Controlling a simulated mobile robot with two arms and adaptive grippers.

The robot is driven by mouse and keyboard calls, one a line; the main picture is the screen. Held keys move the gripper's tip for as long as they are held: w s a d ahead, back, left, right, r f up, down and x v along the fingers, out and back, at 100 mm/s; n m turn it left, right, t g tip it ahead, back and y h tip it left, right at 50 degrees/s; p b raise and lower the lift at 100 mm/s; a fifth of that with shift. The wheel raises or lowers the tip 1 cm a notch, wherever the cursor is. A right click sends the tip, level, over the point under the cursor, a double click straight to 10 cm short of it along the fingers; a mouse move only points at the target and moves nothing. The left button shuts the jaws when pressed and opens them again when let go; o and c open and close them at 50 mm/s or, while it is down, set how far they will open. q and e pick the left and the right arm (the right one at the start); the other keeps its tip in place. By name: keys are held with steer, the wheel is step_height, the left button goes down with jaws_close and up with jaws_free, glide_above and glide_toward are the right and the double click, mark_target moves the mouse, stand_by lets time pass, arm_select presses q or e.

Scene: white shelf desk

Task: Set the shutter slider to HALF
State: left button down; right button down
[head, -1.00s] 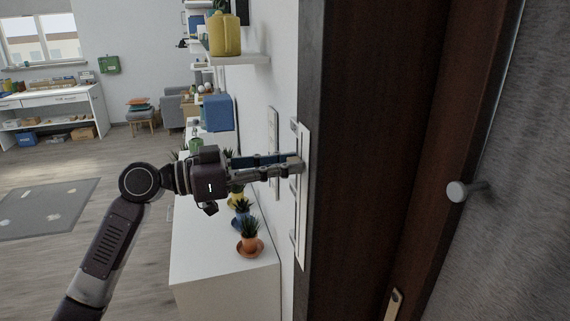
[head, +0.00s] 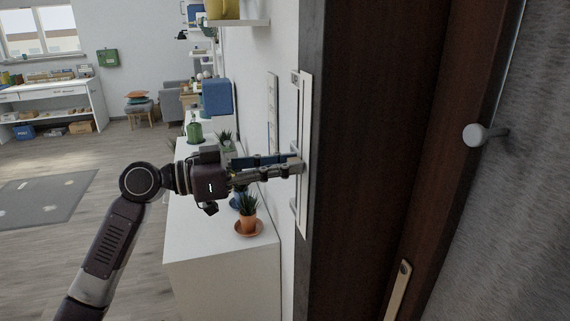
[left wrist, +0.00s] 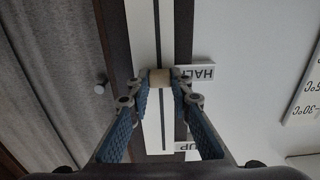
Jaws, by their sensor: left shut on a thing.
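The shutter slider is a tall white strip (head: 304,190) with a dark slot, fixed to the wall beside the dark wooden frame. In the left wrist view its strip (left wrist: 142,45) runs up and down, with labels beside it that appear upside down. My left gripper (head: 297,166) reaches the middle of the strip. In the left wrist view the gripper (left wrist: 159,84) is shut on the beige slider knob (left wrist: 160,76). The knob is beside the HALF label (left wrist: 199,73). The UP label (left wrist: 187,147) is lower in that picture. The fingers hide the knob in the head view.
A white cabinet (head: 215,262) with potted plants (head: 248,215) stands below my left arm. A small shelf (head: 238,22) is on the wall above. A grey round knob (head: 475,135) juts out at the right. Open floor lies to the left.

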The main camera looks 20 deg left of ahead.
arm_select(q)
steer(key=c, duration=1.7)
jaws_free()
steer(key=shift+r, duration=0.1)
steer(key=shift+s+a, duration=0.1)
steer(key=shift+a, duration=0.05)
steer(key=v, duration=1.1)
steer(key=shift+s+a, duration=0.25)
